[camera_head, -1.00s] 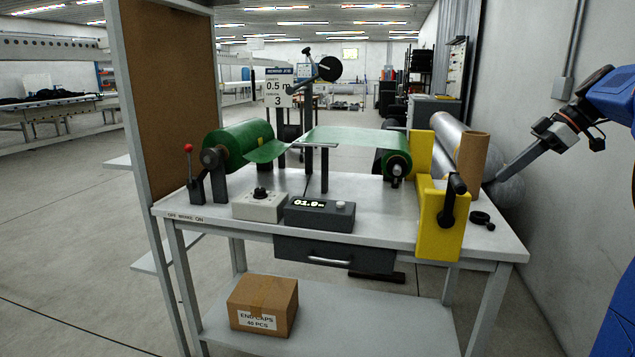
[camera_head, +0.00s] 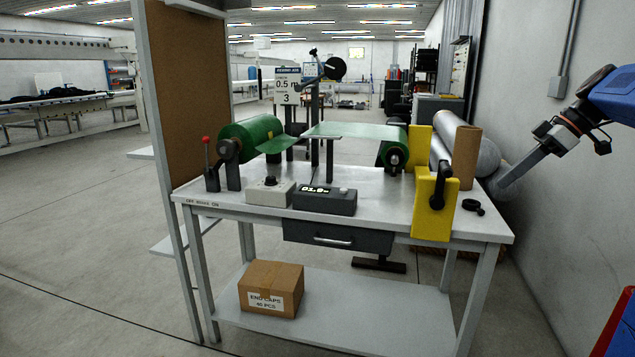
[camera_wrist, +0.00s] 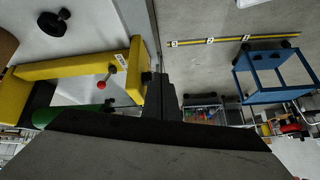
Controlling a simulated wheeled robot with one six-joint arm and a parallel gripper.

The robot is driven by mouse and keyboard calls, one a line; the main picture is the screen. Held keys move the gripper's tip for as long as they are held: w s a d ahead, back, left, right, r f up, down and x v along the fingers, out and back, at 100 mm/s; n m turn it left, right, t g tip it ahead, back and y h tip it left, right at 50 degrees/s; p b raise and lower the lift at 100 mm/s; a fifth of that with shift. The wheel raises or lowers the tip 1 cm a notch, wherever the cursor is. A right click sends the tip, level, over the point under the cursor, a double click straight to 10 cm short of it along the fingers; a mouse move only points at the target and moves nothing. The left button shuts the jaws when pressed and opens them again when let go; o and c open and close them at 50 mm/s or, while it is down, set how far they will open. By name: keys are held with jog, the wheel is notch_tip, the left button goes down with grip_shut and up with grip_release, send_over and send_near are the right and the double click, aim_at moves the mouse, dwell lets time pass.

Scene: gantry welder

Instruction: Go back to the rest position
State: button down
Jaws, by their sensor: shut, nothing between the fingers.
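My gripper (camera_head: 499,188) is at the end of my blue and grey arm, at the right of the head view. It points down and left, beyond the right end of the workbench (camera_head: 350,287) and close to the grey wall. Its fingers are small there and partly merge with grey rolls behind. In the wrist view my gripper (camera_wrist: 160,92) shows as dark fingers close together with nothing held. A yellow frame (camera_wrist: 75,68) with a red-knobbed lever (camera_wrist: 107,78) lies to their left in that view.
The bench carries a green film roll (camera_head: 250,133), a yellow bracket (camera_head: 433,215), a brown tube (camera_head: 467,155) and a control box (camera_head: 325,200). A cardboard box (camera_head: 271,288) sits on its lower shelf. A blue cart (camera_wrist: 275,75) shows in the wrist view. Floor at left is open.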

jog(key=s+a+f+m+h, duration=0.2)
jog(key=s+a+f+m, duration=0.15)
jog(key=s+a, duration=0.4)
jog(key=s+a+f+m+t+h, duration=0.1)
jog(key=s+a+f+m, duration=0.3)
jog(key=s+f, duration=0.6)
jog(key=s+a+f+m+t+h, duration=0.1)
jog(key=s+a+f+m+h, duration=0.3)
jog(key=s+f, duration=0.7)
jog(key=shift+s+a, duration=0.15)
jog(key=shift+s, duration=0.15)
